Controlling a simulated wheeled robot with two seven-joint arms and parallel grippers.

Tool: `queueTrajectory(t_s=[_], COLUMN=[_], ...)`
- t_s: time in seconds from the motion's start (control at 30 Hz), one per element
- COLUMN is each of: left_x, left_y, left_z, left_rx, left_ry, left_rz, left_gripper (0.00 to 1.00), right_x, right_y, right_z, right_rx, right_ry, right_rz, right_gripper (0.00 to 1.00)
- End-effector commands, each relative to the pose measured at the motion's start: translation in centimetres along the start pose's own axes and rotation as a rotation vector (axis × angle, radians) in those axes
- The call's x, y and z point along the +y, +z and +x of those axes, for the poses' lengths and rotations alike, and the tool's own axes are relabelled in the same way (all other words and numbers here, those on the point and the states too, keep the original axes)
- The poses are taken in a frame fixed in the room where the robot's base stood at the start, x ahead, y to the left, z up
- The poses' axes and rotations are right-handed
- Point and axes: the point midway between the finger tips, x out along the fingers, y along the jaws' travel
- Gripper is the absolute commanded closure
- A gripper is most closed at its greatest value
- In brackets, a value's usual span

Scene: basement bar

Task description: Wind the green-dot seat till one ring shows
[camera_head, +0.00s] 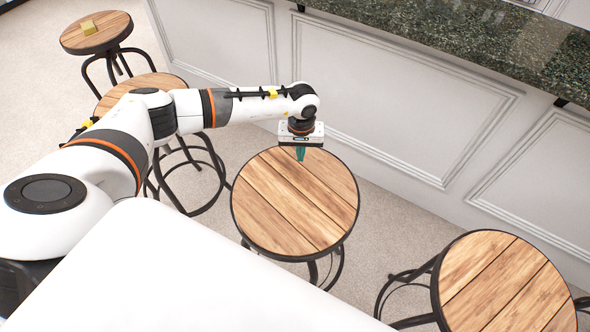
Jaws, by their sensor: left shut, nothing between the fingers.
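A round stool seat (288,215) of wooden planks with a dark rim stands in the middle of the view. My left gripper (300,156) is over the far edge of this seat, pointing down, with its teal fingers shut and nothing held. I cannot tell whether the fingertips touch the wood. No green dot shows on any seat, so I cannot tell which stool is the green-dot one. The screw post and any rings under the middle seat are hidden by the seat. My right gripper is not in view.
Another stool (510,290) stands at the lower right. A white panelled bar (400,100) with a dark stone counter (480,40) runs behind.

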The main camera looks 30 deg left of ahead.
Motion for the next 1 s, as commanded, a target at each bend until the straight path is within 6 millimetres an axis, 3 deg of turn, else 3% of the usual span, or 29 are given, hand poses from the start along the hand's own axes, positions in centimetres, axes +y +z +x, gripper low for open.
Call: queueTrajectory(t_s=[0.2, 0.6, 1.0], left_x=[-3.8, -9.9, -1.6], left_y=[-2.5, -6.4, -7.8], left_z=[-0.3, -0.1, -0.1], left_rx=[0.002, 0.002, 0.001], left_ry=[0.000, 0.000, 0.005], left_rz=[0.003, 0.001, -0.003], left_gripper=[1.00, 1.00, 1.00], right_x=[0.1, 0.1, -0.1], right_y=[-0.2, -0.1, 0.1], right_z=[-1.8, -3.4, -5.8], right_rx=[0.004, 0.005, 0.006], right_ry=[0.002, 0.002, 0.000], right_rz=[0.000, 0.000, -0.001], right_gripper=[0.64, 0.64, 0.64])
